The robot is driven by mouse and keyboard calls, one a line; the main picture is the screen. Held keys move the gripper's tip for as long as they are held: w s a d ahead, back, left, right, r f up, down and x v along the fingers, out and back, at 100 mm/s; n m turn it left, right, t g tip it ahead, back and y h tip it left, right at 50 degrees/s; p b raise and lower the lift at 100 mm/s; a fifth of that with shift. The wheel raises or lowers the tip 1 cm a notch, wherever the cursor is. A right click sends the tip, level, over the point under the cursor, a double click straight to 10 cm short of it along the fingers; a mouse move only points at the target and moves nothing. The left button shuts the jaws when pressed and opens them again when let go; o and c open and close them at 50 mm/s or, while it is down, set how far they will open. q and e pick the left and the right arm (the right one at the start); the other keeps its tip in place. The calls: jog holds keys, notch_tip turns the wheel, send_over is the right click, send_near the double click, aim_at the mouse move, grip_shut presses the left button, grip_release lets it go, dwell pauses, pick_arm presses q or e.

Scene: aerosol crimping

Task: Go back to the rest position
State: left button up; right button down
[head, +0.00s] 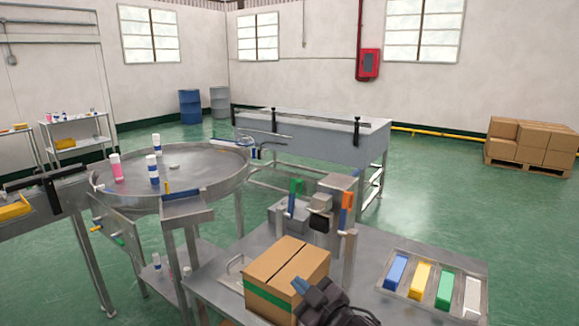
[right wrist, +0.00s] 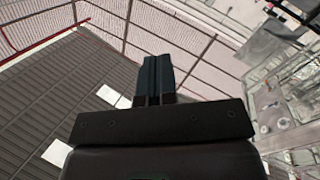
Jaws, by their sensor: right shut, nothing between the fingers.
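My right gripper (head: 302,284) shows at the bottom of the head view, in front of the cardboard box (head: 284,268) on the metal table. Its fingers are shut with nothing between them. In the right wrist view the two dark fingers (right wrist: 153,78) lie side by side, and that camera faces up toward the roof and walls. I cannot tell whether the gripper touches the box. My left gripper is not in view.
A crimping machine (head: 316,215) stands behind the box. A tray (head: 384,287) with blue, yellow, green and white blocks lies to the right. A round turntable (head: 215,172) with several cans stands at the left. Green floor is open at the right.

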jog(key=s+d+f+m+h, duration=0.4)
jog(key=s+d+f+m, duration=0.15)
jog(key=d, duration=0.35)
jog(key=s+d+f+m+h, duration=0.4)
jog(key=s+d+f, duration=0.25)
jog(key=d, duration=0.25)
jog(key=s+d+f+m+g+h, duration=0.1)
jog(key=s+d+f, duration=0.2)
jog(key=s+f, duration=0.2)
jog(key=s+d+f+m+g+h, duration=0.1)
jog(key=s+d+f, duration=0.3)
jog(key=s, duration=0.5)
notch_tip(320, 180, down, 2)
jog(key=shift+s+f+g+h, duration=0.15)
jog(key=shift+f+g+h, duration=0.05)
jog(key=shift+g+h, duration=0.1)
jog(key=shift+d+m, duration=0.1)
jog(key=shift+m, duration=0.15)
